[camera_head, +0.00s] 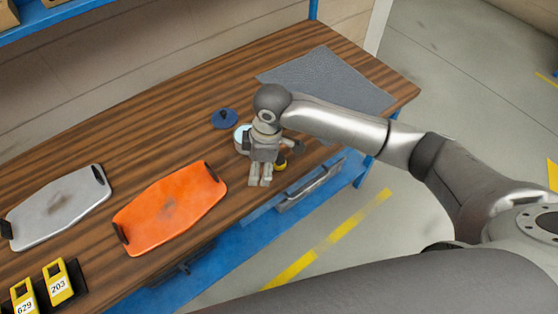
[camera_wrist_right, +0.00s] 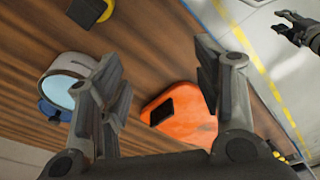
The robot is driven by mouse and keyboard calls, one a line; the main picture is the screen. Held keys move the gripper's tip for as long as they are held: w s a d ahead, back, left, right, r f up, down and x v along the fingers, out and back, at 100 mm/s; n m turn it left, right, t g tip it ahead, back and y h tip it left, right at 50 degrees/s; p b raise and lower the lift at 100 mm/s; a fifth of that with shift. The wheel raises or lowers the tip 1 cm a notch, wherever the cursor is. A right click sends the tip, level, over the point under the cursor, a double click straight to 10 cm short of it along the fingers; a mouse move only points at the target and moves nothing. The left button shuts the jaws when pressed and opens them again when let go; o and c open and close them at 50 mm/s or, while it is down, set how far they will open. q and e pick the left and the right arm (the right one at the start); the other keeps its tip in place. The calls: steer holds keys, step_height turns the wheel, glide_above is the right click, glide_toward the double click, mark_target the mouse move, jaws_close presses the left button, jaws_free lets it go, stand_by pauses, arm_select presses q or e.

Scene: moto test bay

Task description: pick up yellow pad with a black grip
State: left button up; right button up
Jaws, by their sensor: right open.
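The yellow pad (camera_head: 280,166) is on the wooden bench near its front edge, mostly hidden behind my right gripper in the head view. A dark part beside it may be its black grip. In the right wrist view, a dark grip (camera_wrist_right: 84,11) with a yellowish edge is cut off at the top left. My right gripper (camera_head: 260,182) points down above the bench, left of the pad in the head view. It is open and empty; its fingers (camera_wrist_right: 160,95) stand wide apart in the wrist view. A dark gripper-like shape (camera_wrist_right: 296,30) at the top right may be my left gripper.
A white cup-like round thing (camera_head: 239,139) stands close left of my right gripper, with a blue pad (camera_head: 224,119) behind. An orange tray (camera_head: 166,210) and a grey tray (camera_head: 60,207) lie further left. A grey mat (camera_head: 330,80) covers the bench's far right.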

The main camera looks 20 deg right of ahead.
step_height(320, 180, up, 4)
steer(key=h, duration=0.2)
glide_above(280, 156)
steer(key=shift+s+a+n+g, duration=0.3)
steer(key=shift+s+a, duration=0.1)
steer(key=shift+a, duration=0.05)
steer(key=shift+d+f, duration=0.1)
steer(key=shift+d, duration=0.05)
step_height(280, 156, down, 5)
steer(key=shift+w+r+p, duration=0.1)
steer(key=shift+r+p, duration=0.05)
steer(key=shift+p, duration=0.2)
steer(key=f, duration=0.1)
steer(key=f+p, duration=0.1)
steer(key=f, duration=0.2)
steer(key=shift+w+d+f, duration=0.25)
steer(key=shift+w, duration=0.05)
steer(key=shift+f, duration=0.6)
steer(key=c, duration=1)
